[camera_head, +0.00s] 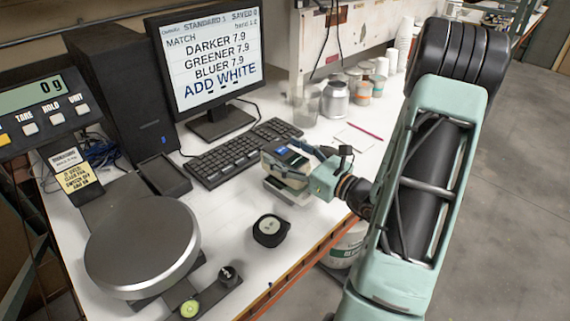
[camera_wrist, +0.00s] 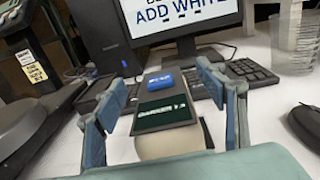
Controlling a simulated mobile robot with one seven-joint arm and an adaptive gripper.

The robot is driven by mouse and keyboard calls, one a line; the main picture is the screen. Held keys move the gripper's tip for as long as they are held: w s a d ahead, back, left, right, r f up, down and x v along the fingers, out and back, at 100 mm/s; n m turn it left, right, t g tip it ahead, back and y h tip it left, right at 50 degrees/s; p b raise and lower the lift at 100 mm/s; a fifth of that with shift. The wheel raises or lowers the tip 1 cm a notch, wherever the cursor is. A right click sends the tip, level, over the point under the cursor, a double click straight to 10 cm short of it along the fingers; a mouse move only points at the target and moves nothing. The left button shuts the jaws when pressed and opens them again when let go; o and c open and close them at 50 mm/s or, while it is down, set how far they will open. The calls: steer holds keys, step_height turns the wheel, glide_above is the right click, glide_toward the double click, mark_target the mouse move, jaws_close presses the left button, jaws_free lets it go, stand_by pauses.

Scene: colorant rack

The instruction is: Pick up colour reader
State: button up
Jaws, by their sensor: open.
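The colour reader is a pale, boxy device with a dark top and a blue patch. It stands on the white bench in front of the keyboard in the head view (camera_head: 282,162). In the wrist view the colour reader (camera_wrist: 166,112) sits between the two blue-padded fingers of my gripper (camera_wrist: 161,82). My gripper (camera_head: 305,160) is open, with one finger on each side of the reader; a gap shows on both sides in the wrist view. The reader's lower front is partly hidden by my gripper body in the wrist view.
A keyboard (camera_head: 238,151) and monitor (camera_head: 208,60) stand behind the reader. A round scale pan (camera_head: 142,245) is at left, and a black round puck (camera_head: 269,230) lies nearer the front edge. A metal can (camera_head: 335,100) and several cups stand behind right. A mouse (camera_wrist: 306,126) is at right.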

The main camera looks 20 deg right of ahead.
steer(key=shift+c, duration=0.4)
jaws_close()
steer(key=shift+r, duration=0.15)
